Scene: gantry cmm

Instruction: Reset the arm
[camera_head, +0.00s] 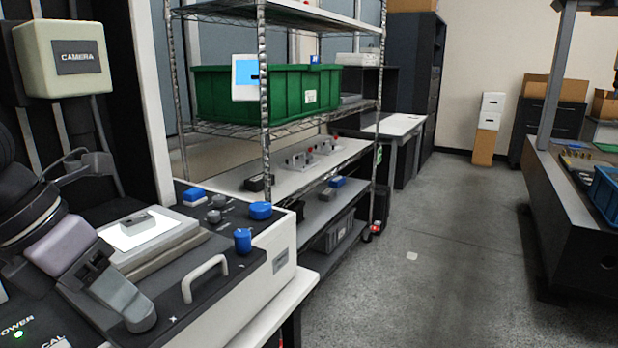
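My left gripper (118,242) comes in from the left edge, above a light machine with a dark top (236,262). Its two dark grey fingers are spread wide apart, and I see nothing held between them. Beyond the fingers, a small grey part (137,222) lies on a bright white plate (160,233) on the machine. I cannot tell whether a finger touches the machine. My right gripper is not in view.
The machine top bears a pale handle (204,278), blue knobs (243,240) and small grey pieces. A wire shelf rack (264,140) with a green bin (222,95) stands behind. A dark bench (575,215) is at right. Open floor (440,250) lies between.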

